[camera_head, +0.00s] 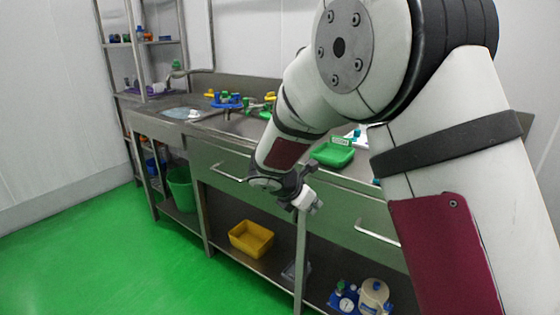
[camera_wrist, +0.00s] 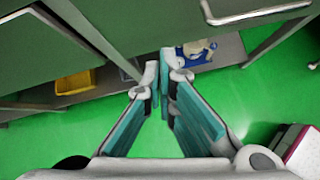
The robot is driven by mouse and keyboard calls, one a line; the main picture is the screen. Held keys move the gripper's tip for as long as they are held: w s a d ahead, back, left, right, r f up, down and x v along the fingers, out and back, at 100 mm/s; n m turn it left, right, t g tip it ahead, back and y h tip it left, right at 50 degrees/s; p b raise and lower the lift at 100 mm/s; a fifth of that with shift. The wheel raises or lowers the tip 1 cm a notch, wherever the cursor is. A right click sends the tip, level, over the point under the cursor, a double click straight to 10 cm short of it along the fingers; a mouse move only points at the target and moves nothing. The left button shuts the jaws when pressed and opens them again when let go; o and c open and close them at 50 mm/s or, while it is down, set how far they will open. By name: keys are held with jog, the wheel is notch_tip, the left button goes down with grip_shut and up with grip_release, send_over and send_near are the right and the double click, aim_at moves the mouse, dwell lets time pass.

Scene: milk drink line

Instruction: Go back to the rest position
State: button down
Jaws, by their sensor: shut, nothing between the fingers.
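My gripper (camera_head: 309,203) hangs in front of the drawer fronts of a steel workbench (camera_head: 232,163), below the worktop's edge, in the head view. In the wrist view my gripper (camera_wrist: 160,88) has its fingertips together and holds nothing. The green floor (camera_wrist: 110,140) shows beneath and around the fingers. My arm covers much of the right half of the head view and hides part of the worktop.
A green tray (camera_head: 333,153) and several blue, green and yellow items stand on the worktop. A yellow bin (camera_head: 251,238) and a white jug (camera_head: 374,296) are on the lower shelf. A green bucket (camera_head: 182,189) stands at left. The green floor at front left is clear.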

jog(key=s+d+r+m+g, duration=0.1)
jog(key=s+d+r+m, duration=0.3)
jog(key=s, duration=0.3)
jog(key=s+d+r+m+g+y, duration=0.1)
jog(key=s+d+r+m+g, duration=0.1)
jog(key=s+d+r+m, duration=0.4)
jog(key=s+d+r+m+g, duration=0.1)
jog(key=s+d+r+m, duration=0.15)
jog(key=s, duration=0.55)
jog(key=s+a+m+g+y, duration=0.1)
jog(key=s+a+m+y, duration=0.15)
jog(key=s+m, duration=0.75)
jog(key=s+a+m+g+y, duration=0.1)
jog(key=s+a+m+y, duration=0.15)
jog(key=s, duration=1.25)
notch_tip(320, 180, up, 21)
jog(key=t+p, duration=0.3)
jog(key=p, duration=1.7)
jog(key=shift+d+t, duration=0.35)
jog(key=shift+t, duration=0.05)
